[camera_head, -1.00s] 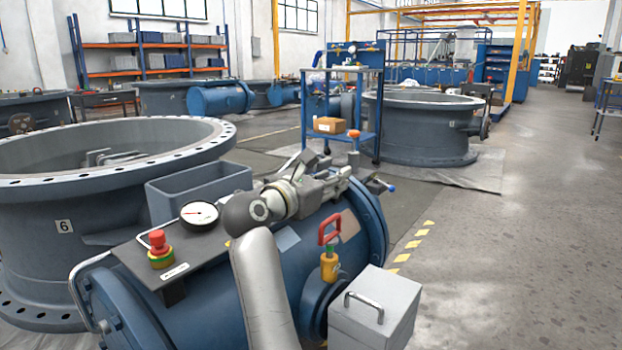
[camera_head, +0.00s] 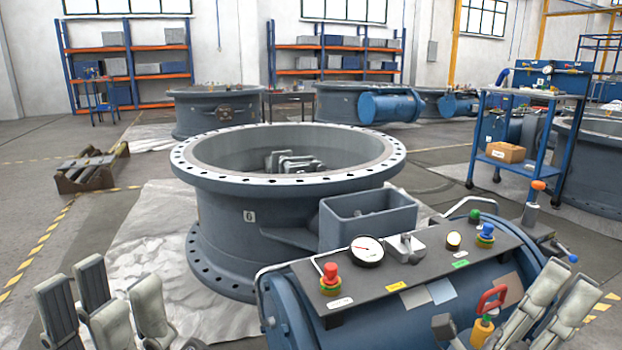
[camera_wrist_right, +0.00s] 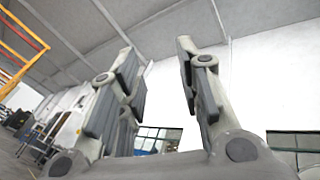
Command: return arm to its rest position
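My right gripper (camera_head: 535,308) is at the lower right of the head view, fingers pointing up, in front of the blue valve body's right part. The right wrist view shows its fingers (camera_wrist_right: 157,65) spread apart with nothing between them, against the ceiling and a white wall. My left gripper (camera_head: 100,292) is at the lower left of the head view, fingers up and apart, over the floor and pale sheet. It looks empty. Both arms' links are mostly out of view. The control panel (camera_head: 400,265) on the blue valve body (camera_head: 400,322) is uncovered.
The panel carries a red button (camera_head: 330,275), a gauge (camera_head: 367,251) and a blue knob (camera_head: 486,234). A red handle (camera_head: 491,299) is close to my right gripper, partly hidden. A large grey valve ring (camera_head: 240,222) and a grey bin (camera_head: 365,228) stand behind.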

